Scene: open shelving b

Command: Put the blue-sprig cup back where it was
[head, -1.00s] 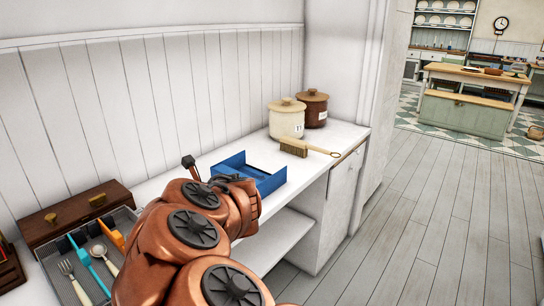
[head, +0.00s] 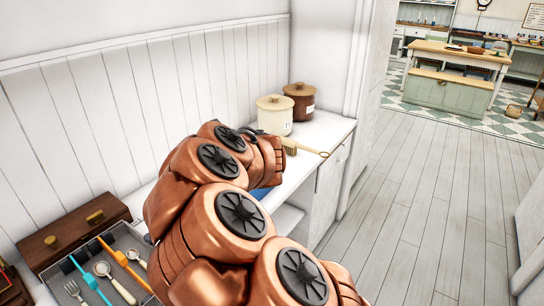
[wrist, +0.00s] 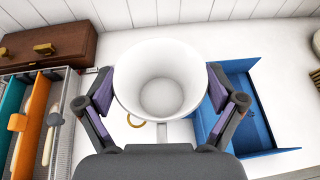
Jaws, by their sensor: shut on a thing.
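A white cup (wrist: 160,82) is between the fingers of my gripper (wrist: 160,90) in the wrist view. The gripper is shut on it, one finger at each side. I look down into its empty, plain white inside; no blue sprig shows from here. The cup is above the white counter, between a cutlery tray and a blue divided box. In the head view my arm hides the cup and gripper. How high the cup is above the counter I cannot tell.
The blue box (wrist: 252,118) lies right of the cup. The cutlery tray (wrist: 62,125) and a brown wooden box (wrist: 48,45) are on the left. A cream canister (head: 274,115), a brown canister (head: 300,101) and a brush (head: 300,148) stand or lie farther along the counter.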

